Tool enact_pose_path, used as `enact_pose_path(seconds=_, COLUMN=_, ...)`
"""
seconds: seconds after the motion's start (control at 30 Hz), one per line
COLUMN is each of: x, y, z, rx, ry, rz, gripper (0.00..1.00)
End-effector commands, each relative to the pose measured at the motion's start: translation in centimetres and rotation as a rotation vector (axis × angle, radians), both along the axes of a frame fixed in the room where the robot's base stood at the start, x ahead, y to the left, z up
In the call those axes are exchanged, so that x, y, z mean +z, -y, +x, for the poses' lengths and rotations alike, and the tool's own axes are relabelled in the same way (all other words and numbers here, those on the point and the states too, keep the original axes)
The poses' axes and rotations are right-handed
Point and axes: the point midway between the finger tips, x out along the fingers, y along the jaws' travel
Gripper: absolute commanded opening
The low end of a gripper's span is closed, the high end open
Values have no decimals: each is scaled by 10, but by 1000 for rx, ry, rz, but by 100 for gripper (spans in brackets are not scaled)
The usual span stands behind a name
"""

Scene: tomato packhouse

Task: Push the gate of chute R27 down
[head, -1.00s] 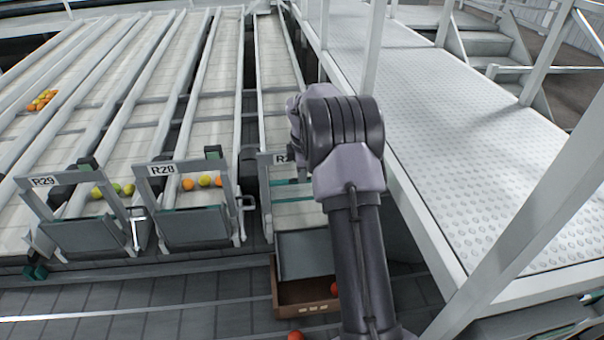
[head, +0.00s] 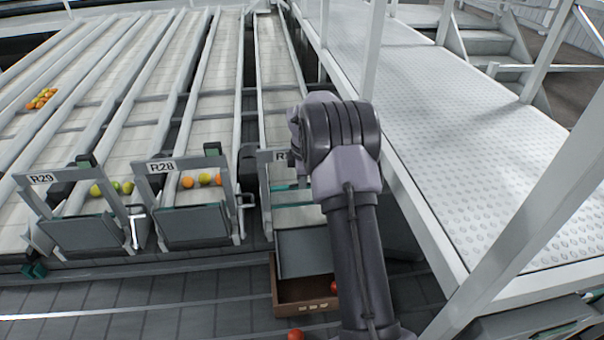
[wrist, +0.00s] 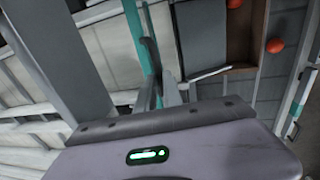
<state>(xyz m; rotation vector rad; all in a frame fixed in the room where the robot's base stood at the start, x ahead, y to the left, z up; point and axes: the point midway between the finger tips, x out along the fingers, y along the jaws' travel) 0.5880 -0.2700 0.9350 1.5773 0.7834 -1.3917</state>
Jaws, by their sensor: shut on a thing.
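Chute R27 (head: 281,95) is the lane nearest the walkway. Its sign (head: 277,156) is mostly hidden behind my arm; only the "R" shows. Its grey gate plate (head: 303,252) hangs low at the chute's end, over a brown crate (head: 288,309). The plate also shows in the wrist view (wrist: 200,38), beside a teal strip (wrist: 138,30). In the head view my arm hides my gripper. In the wrist view my gripper (wrist: 158,92) is shut beside the plate and strip, on what appears to be the gate's handle; the contact is small and dark.
Gates R28 (head: 197,223) and R29 (head: 83,233) stand left, with fruit behind them. Red tomatoes lie in the crate (head: 333,287) and by its front (head: 296,335). A raised walkway (head: 460,170) with white posts bounds the right side close to my arm.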

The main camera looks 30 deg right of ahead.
Motion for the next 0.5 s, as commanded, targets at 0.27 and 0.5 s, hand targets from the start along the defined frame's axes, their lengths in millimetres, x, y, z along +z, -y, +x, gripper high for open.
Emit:
enact_pose_path(seconds=0.27, x=-51, y=0, z=-1, rx=0, ry=-3, rz=1, gripper=0)
enact_pose_path(seconds=0.5, x=-54, y=-1, z=-1, rx=0, ry=-5, rz=2, gripper=0)
